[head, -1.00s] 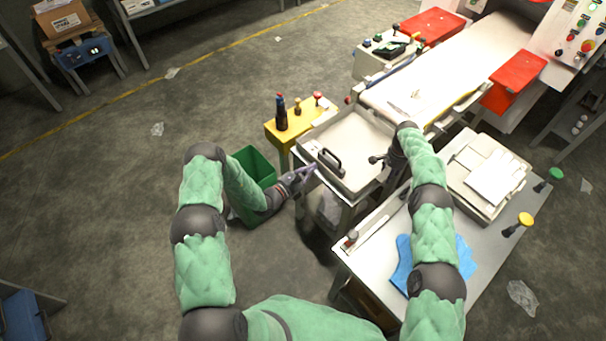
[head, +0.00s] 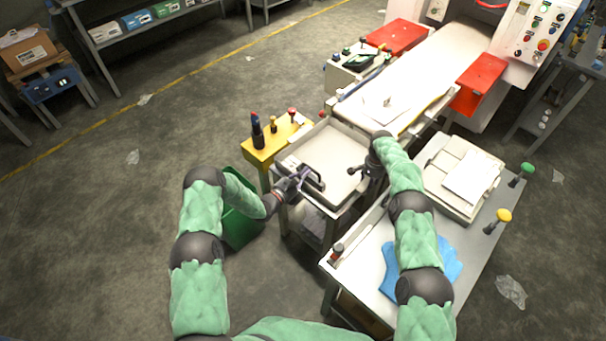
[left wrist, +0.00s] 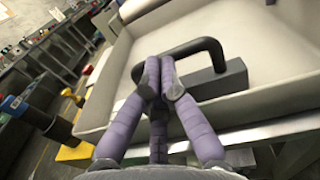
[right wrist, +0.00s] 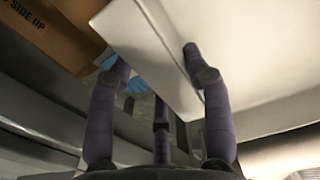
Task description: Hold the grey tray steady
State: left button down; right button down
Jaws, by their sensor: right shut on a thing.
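The grey tray (head: 338,148) sits at the end of the pale conveyor, its open inside facing up and empty. A dark handle (head: 309,176) stands on its near left side. My left gripper (head: 296,182) is at this handle; in the left wrist view its fingertips (left wrist: 159,72) are close together over the bar, and I cannot tell whether they clasp it. My right gripper (head: 368,168) is at the tray's right side. In the right wrist view its fingers (right wrist: 155,62) straddle the tray's pale wall (right wrist: 147,40), shut on it.
A green bin (head: 240,222) is below my left forearm.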

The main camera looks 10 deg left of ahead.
pick_arm(q)
jog(key=shift+x, duration=1)
jog(key=v, duration=1.6)
jog(key=x, duration=1.3)
jog(key=shift+w+d+f, duration=0.1)
jog(key=shift+w, duration=0.2)
jog(key=shift+x, duration=1.2)
